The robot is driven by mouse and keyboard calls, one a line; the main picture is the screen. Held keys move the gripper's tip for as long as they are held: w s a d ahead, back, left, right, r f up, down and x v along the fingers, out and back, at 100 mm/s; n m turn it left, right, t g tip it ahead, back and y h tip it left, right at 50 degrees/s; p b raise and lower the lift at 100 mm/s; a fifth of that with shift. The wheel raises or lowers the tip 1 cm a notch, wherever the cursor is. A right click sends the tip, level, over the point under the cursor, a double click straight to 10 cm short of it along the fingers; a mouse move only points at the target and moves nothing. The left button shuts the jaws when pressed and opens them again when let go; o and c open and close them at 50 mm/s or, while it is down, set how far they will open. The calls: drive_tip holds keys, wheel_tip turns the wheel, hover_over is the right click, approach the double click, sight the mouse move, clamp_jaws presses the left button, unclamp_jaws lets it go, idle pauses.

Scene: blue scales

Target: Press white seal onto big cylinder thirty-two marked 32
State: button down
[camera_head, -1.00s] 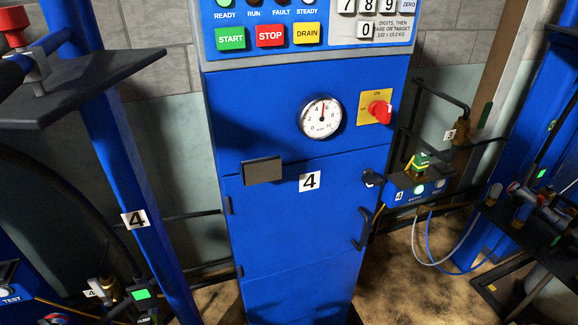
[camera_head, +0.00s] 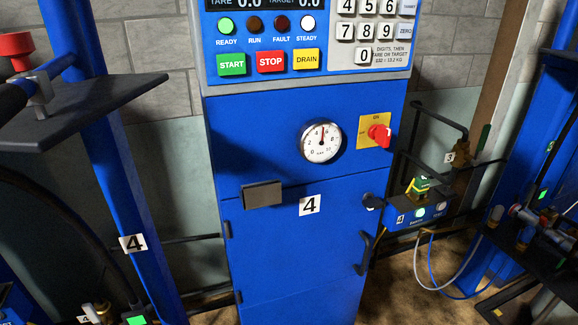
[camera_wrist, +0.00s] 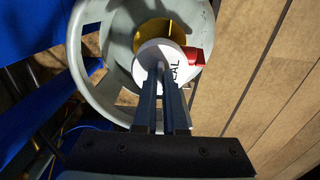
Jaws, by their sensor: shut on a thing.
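In the wrist view my gripper (camera_wrist: 161,75) is shut on the white seal (camera_wrist: 148,52), a round white piece with dark letters, partly hidden by the fingers. Beyond it is a pale grey-green cylinder (camera_wrist: 92,92) with a round open collar. A yellow part (camera_wrist: 153,31) shows inside the collar behind the seal, and a red piece (camera_wrist: 196,57) sticks out beside it. The seal overlaps the yellow part in the picture; I cannot tell whether they touch. No number 32 is readable. The head view shows neither gripper, seal nor this cylinder.
Brown planks (camera_wrist: 255,70) lie right of the cylinder. The head view faces a blue scale cabinet (camera_head: 265,150) marked 4, with buttons, a gauge (camera_head: 321,142) and a red knob (camera_head: 379,135). A dark shelf (camera_head: 85,110) juts in at left; hoses and valves stand at right.

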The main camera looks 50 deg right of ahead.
drive_tip(key=shift+f+b, duration=0.65)
drive_tip(key=shift+f, duration=0.4)
drive_tip(key=c, duration=0.9)
unclamp_jaws()
drive_tip(key=shift+r, duration=0.15)
wheel_tip(320, 180, up, 13)
drive_tip(key=p, duration=0.3)
